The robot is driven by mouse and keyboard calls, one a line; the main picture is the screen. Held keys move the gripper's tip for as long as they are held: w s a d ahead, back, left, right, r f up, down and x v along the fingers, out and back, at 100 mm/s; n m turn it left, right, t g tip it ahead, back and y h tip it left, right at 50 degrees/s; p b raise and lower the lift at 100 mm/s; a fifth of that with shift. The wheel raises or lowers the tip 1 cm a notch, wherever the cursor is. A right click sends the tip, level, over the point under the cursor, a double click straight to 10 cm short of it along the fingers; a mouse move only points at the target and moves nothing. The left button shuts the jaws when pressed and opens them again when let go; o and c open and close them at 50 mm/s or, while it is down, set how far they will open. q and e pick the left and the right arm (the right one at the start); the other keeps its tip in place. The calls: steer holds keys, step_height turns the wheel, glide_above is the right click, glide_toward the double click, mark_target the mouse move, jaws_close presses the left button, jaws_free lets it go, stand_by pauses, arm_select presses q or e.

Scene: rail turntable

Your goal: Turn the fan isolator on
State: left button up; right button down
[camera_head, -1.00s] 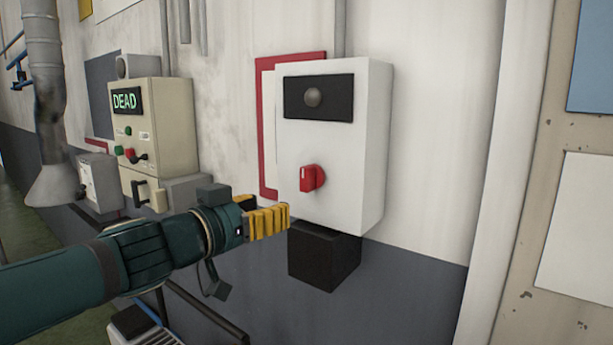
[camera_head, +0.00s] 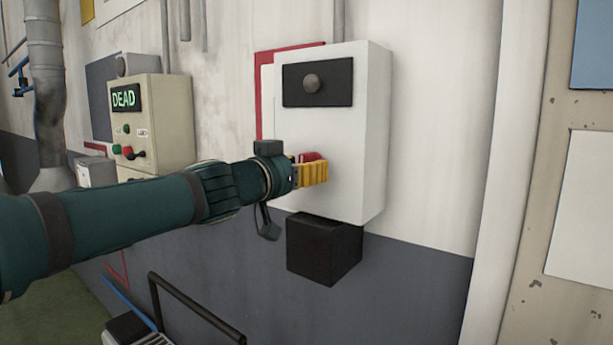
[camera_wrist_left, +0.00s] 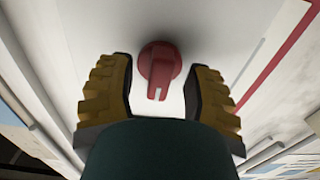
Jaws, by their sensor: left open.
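The fan isolator is a white box (camera_head: 350,120) on the wall, with a black panel and a round grey lamp (camera_head: 311,84) near its top. Its red rotary knob (camera_head: 312,157) is on the front face, mostly hidden behind my left gripper (camera_head: 313,173) in the head view. In the left wrist view the knob (camera_wrist_left: 160,66) shows whole, with a white mark at the lower end of its grip. My left gripper (camera_wrist_left: 165,95) is open, one yellow finger on each side of the knob, with gaps between. The lamp looks unlit. My right gripper is not in view.
A beige control box (camera_head: 155,125) with a green "DEAD" display stands on the wall to the left. A black box (camera_head: 323,250) sits below the isolator. A dark rail (camera_head: 195,308) is at the lower left. Wall right of the isolator is clear.

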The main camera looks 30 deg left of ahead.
arm_select(q)
steer(key=shift+w, duration=0.6)
steer(key=shift+s, duration=0.15)
jaws_close()
